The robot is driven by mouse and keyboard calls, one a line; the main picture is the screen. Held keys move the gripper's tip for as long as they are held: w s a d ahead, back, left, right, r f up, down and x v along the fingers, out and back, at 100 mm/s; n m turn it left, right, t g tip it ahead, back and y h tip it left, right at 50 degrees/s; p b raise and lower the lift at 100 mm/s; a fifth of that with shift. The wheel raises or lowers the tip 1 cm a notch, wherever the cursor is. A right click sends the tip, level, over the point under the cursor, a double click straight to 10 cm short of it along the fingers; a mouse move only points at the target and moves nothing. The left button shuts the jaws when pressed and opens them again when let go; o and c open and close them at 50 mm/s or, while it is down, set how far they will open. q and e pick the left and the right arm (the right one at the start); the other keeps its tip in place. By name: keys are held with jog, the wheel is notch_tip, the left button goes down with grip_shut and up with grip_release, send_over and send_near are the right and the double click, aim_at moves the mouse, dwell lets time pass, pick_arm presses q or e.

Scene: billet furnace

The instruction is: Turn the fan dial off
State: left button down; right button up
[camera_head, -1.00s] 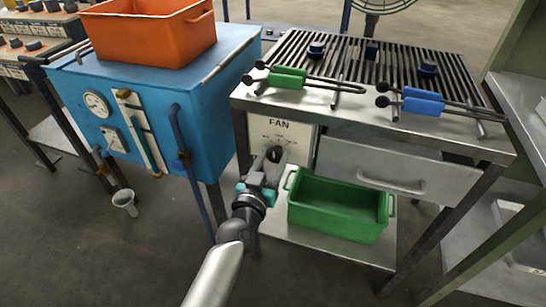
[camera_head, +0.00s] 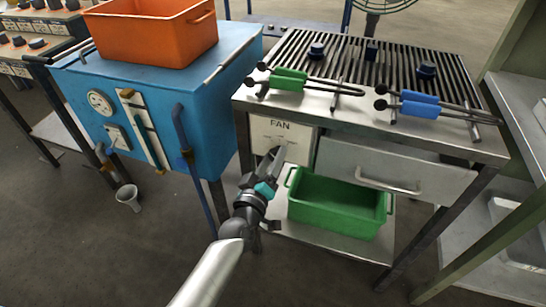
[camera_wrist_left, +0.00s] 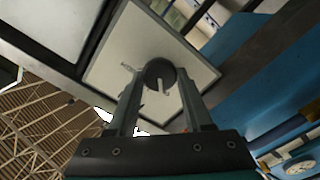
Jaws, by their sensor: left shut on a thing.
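The fan panel (camera_head: 268,128) is a pale plate marked FAN under the left end of the steel table. Its dial (camera_wrist_left: 158,72) is a round dark knob with a white pointer line, seen in the left wrist view. My left gripper (camera_head: 275,158) is at the panel and hides the dial in the head view. In the left wrist view its fingers (camera_wrist_left: 160,88) stand on either side of the dial, shut on it. The panel's small markings are too blurred to read. My right gripper is not in view.
A green bin (camera_head: 338,207) sits on the lower shelf right of my left gripper. The blue cabinet (camera_head: 190,95), with its pipe, stands left, bearing an orange bin (camera_head: 150,32). Tongs (camera_head: 290,80) lie on the grill tabletop.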

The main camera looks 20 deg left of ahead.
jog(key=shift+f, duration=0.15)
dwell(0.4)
pick_arm(q)
jog(key=shift+c, duration=1.5)
grip_release()
jog(key=shift+s, duration=0.15)
jog(key=shift+s, duration=0.3)
jog(key=s+p, duration=0.3)
jog(key=s, duration=1.1)
jog(key=shift+s+a+p, duration=0.2)
jog(key=shift+a+p, duration=0.05)
jog(key=shift+p, duration=0.15)
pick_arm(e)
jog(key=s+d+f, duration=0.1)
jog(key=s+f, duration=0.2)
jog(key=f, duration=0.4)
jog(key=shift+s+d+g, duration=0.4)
